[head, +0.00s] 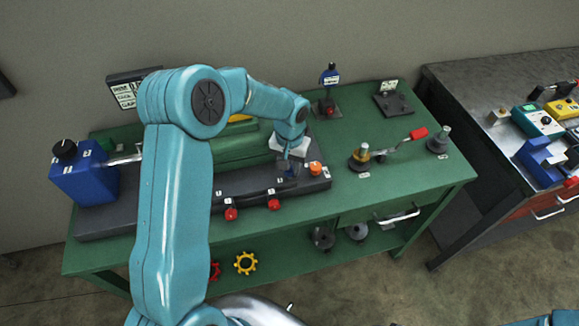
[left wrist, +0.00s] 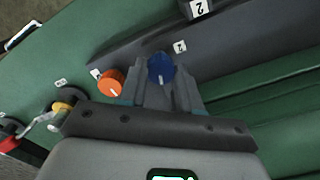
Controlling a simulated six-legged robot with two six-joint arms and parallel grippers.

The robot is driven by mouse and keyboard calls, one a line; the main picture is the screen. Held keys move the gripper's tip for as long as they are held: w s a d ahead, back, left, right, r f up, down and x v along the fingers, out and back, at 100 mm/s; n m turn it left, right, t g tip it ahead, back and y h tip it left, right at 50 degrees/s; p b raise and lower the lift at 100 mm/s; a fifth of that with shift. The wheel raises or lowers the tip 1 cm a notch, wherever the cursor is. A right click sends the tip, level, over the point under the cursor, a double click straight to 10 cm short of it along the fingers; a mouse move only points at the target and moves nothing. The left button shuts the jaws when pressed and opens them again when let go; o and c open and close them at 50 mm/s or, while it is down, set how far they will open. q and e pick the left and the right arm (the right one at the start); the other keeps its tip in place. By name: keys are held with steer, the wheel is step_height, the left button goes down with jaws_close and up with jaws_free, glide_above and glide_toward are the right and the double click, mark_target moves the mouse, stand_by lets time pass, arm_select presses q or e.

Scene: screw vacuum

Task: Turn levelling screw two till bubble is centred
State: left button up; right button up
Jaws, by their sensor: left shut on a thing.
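My left gripper (head: 287,168) is down at the right end of the dark base on the green bench. In the left wrist view its fingers (left wrist: 160,92) are shut on a blue knob (left wrist: 161,67) with a white pointer line. An orange knob (left wrist: 110,82) with a white line stands just beside the fingers; in the head view the orange knob (head: 316,168) is right of the gripper. A tag reading 2 (left wrist: 198,8) is on the base, apart from the held knob. I cannot make out the bubble. My right gripper is out of view.
Two red knobs (head: 231,214) (head: 273,204) are on the base's front side. A blue box (head: 84,172) stands at the left. A red-handled lever (head: 400,141) and a brass-coloured fitting (head: 361,155) stand to the right. The bench's front right corner is clear.

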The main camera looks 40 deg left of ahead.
arm_select(q)
steer(key=m+b, duration=0.1)
steer(key=m, duration=0.2)
steer(key=shift+m, duration=0.4)
steer(key=m+b, duration=0.1)
steer(key=m, duration=0.2)
steer(key=shift+m, duration=0.3)
steer(key=m, duration=0.4)
steer(key=shift+d+r, duration=0.1)
steer(key=shift+m, duration=2.4)
steer(key=o, duration=1)
steer(key=shift+o, duration=0.3)
steer(key=shift+s, duration=0.1)
